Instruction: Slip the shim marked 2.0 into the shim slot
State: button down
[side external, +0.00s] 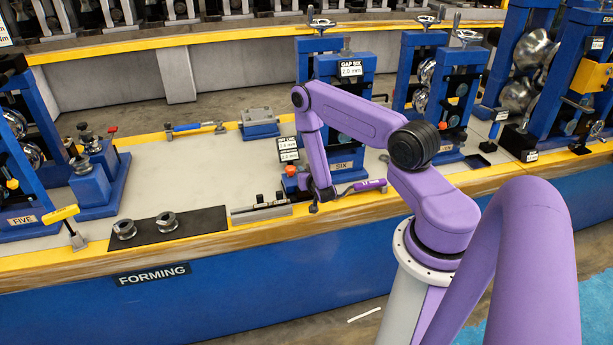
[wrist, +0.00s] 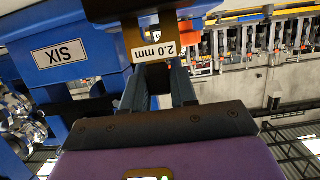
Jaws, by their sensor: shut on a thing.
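In the wrist view, which is upside down, my gripper (wrist: 159,70) is shut on a flat brown-gold shim. The shim (wrist: 165,50) carries a white label reading 2.0 mm and sticks out beyond the fingertips. A blue block with the plate SIX (wrist: 59,53) is to the left of the shim. In the side external view, the SIX stand (side external: 342,80) rises behind my arm and bears a sign reading GAP SIX 2.0 mm. My gripper and the shim are mostly hidden there. I cannot make out the shim slot or whether the shim touches anything.
A slotted rack (side external: 261,210) stands at the bench front. A dark mat (side external: 190,226) with two metal rings lies left of it. A purple-handled tool (side external: 369,185) lies right of my arm. A grey-topped blue block (side external: 259,122) stands behind. The pale bench between is mostly clear.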

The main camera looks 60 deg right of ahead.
notch_tip(320, 180, up, 8)
jog(key=shift+f, duration=0.2)
jog(key=shift+g+y, duration=0.7)
jog(key=shift+w+d+f, duration=0.15)
jog(key=shift+f, duration=0.75)
jog(key=shift+w+d+f, duration=0.1)
jog(key=shift+f, duration=0.75)
jog(key=shift+w+d+f, duration=0.15)
jog(key=shift+f, duration=0.75)
jog(key=shift+f, duration=2.2)
jog(key=c, duration=0.8)
grip_release()
jog(key=v, duration=1.2)
